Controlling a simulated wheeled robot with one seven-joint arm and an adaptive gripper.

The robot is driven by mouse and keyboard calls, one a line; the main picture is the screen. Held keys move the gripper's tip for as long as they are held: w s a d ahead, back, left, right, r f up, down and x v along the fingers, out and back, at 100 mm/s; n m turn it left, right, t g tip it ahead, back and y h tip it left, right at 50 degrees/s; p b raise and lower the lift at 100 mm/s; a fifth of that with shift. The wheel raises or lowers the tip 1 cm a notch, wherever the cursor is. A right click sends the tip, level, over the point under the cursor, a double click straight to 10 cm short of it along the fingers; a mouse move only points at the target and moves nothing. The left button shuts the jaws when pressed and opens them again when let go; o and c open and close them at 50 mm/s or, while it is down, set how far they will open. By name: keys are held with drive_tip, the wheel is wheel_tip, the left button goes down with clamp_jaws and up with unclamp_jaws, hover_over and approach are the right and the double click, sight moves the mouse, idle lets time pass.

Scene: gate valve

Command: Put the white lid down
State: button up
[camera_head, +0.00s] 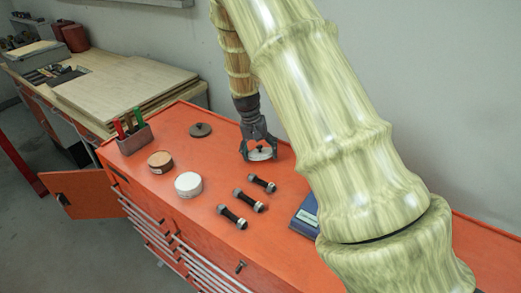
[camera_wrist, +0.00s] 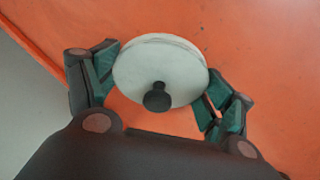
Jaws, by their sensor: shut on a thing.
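The white lid (camera_head: 262,155) is a round disc with a dark knob on top. It is between the fingers of my gripper (camera_head: 259,150), at the back of the orange cabinet top. In the wrist view the lid (camera_wrist: 160,72) lies between the two teal-padded fingers of my gripper (camera_wrist: 162,85), which are shut on its rim, with the knob facing the camera. The lid is at or very close to the orange surface; I cannot tell if it touches. A white round container (camera_head: 188,185) stands to the left and nearer the front.
A brown round container (camera_head: 160,162), a dark lid (camera_head: 200,130) and a pen holder (camera_head: 133,138) stand to the left. Several dark bolts (camera_head: 247,200) and a blue book (camera_head: 305,218) are nearer the front. The orange top (camera_head: 225,160) is clear left of my gripper.

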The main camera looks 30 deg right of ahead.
sight(254, 153)
drive_tip(key=shift+f, duration=0.1)
drive_tip(key=o, duration=0.9)
drive_tip(key=shift+o, duration=0.2)
wheel_tip(254, 153, up, 12)
drive_tip(key=w+a+b, duration=0.1)
drive_tip(key=a+b, duration=0.1)
drive_tip(key=b, duration=0.2)
drive_tip(key=shift+w, duration=0.2)
